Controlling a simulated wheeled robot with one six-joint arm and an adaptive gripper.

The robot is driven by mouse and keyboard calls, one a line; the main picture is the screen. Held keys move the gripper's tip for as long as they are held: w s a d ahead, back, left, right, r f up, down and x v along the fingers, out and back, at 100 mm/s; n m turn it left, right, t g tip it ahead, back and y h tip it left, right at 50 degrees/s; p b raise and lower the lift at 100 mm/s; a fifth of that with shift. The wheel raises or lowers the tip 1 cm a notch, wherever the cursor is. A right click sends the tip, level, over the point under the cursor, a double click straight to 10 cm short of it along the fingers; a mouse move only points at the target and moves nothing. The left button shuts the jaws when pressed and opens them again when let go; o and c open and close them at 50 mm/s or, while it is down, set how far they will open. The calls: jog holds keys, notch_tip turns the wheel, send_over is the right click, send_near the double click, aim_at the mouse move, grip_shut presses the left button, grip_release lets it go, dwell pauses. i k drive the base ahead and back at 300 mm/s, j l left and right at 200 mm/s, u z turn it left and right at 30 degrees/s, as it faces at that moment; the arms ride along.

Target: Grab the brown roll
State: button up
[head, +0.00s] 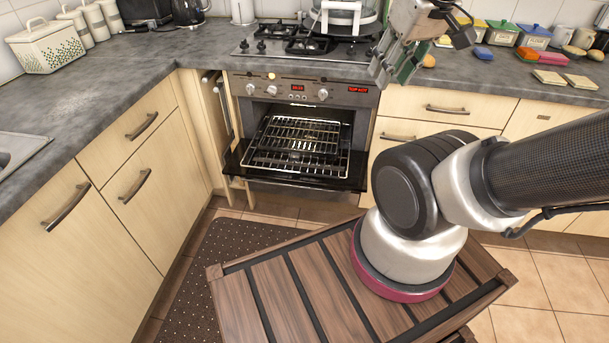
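A small rounded orange-brown item (429,61), which looks like the brown roll, lies on the grey counter just right of my gripper's lower end. My gripper (396,70) is at the upper middle, in front of the counter near the stove's right side, with its fingers pointing down. It appears apart from the roll in the picture, but the depth between them is hard to judge. I see nothing held in it. The finger gap is too small and angled to tell whether it is open or shut.
The oven door (300,172) is open, with a rack (297,146) above it. A pot (345,15) stands on the stove. The left counter (110,85) is mostly clear.

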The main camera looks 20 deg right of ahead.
aim_at(429, 62)
jog(key=z, duration=1.25)
jog(key=i+l+u, duration=0.85)
jog(key=i+l, duration=0.25)
jog(key=l, duration=0.25)
